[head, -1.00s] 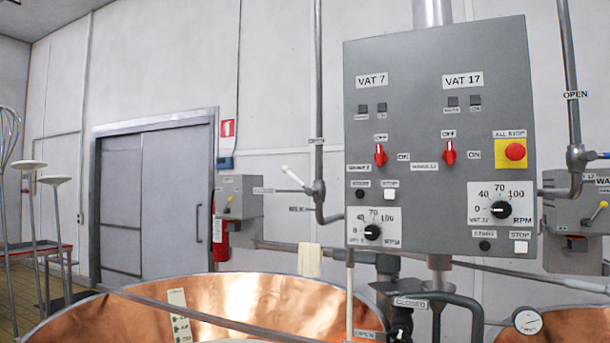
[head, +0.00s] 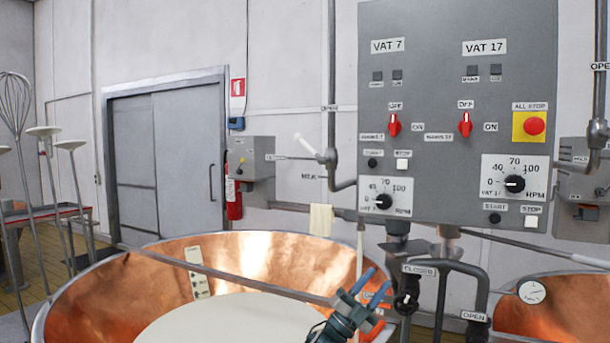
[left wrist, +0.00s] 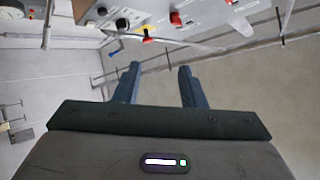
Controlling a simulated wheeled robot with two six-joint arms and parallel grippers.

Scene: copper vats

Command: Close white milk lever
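The white milk lever (head: 305,144) slants up to the left from a valve on the grey vertical pipe, left of the control panel, with a MILK label (head: 312,177) below it. My left gripper (head: 372,283) is low in the head view, over the near right side of the copper vat, below and right of the lever and well apart from it. Its two blue-grey fingers are spread and empty in the left wrist view (left wrist: 158,72). My right gripper is not in view.
The grey control panel (head: 440,70) stands right of the lever. A copper vat (head: 120,300) with pale liquid (head: 220,325) fills the lower left, crossed by a metal bar (head: 230,277). A pale cloth (head: 320,219) hangs below the lever. Pipes and a gauge (head: 531,291) are at right.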

